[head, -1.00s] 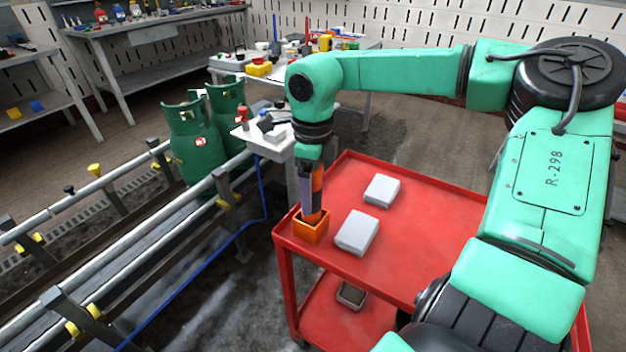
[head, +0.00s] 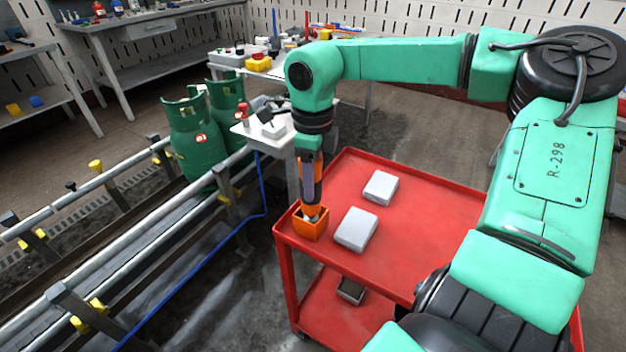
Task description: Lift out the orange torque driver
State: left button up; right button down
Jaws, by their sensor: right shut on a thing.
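The orange torque driver (head: 314,208) stands about upright at the orange box (head: 310,230), on the near left corner of the red cart. My right gripper (head: 311,195) points straight down above the box and is shut on the driver. Its dark fingers cover much of the driver. The driver's lower end is at the box opening, and a small pale grey part shows there. I cannot tell whether it is clear of the rim. My left gripper is not in view.
The red cart top (head: 430,215) carries two grey boxes, one close right of the orange box (head: 356,229) and one farther back (head: 381,187). Conveyor rails (head: 130,270) run along the left. Green gas cylinders (head: 192,145) and a small white table (head: 262,138) stand behind.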

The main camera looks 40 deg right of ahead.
jog(key=shift+r+p, duration=2.1)
jog(key=shift+r, duration=0.95)
